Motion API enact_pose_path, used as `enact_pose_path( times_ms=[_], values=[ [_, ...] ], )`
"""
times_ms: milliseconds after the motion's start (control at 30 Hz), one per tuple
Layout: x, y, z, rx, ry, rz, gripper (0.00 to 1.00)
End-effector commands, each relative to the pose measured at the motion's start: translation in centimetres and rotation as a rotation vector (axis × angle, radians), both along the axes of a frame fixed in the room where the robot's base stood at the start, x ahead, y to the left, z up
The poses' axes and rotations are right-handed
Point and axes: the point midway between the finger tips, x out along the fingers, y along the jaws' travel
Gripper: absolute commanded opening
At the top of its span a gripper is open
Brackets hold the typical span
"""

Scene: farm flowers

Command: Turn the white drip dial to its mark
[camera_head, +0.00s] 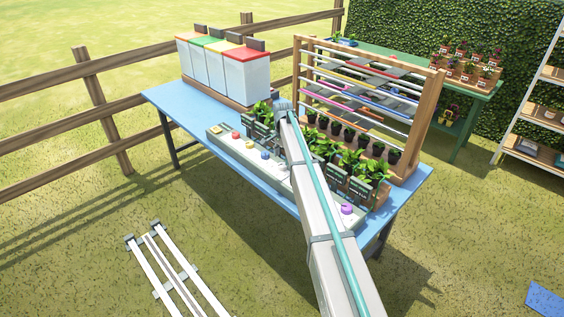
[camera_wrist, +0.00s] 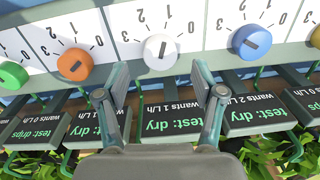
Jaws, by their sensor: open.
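The white dial (camera_wrist: 161,52) sits on the white-faced panel in the wrist view, with a dark pointer line running nearly up and down, slightly tilted. Nothing is between the fingertips, and I see no contact with the dial. A dark sign (camera_wrist: 160,124) reading "test: dry" shows between the fingers. In the head view my arm hides most of this area.
An orange dial (camera_wrist: 75,66) and a blue dial (camera_wrist: 251,42) flank the white one, with a green dial (camera_wrist: 13,75) farther left. Potted plants and signs line the panel on the blue table (camera_head: 180,113). A wooden rack (camera_head: 424,120) and lidded bins (camera_head: 247,75) stand behind.

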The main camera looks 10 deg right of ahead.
Motion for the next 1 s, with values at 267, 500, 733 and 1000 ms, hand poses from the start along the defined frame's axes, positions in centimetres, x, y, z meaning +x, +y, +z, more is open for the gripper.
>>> enact_pose_path(
  times_ms=[267, 500, 733, 1000],
  values=[
    [0.1, 0.1, -3.1, -0.001, 0.001, 0.001, 0.68],
    [0.1, 0.1, -3.9, 0.0, 0.0, 0.001, 0.68],
    [0.1, 0.1, -3.8, 0.0, 0.0, 0.001, 0.55],
    [0.1, 0.1, -3.8, 0.0, 0.0, 0.001, 0.1]
  ],
)
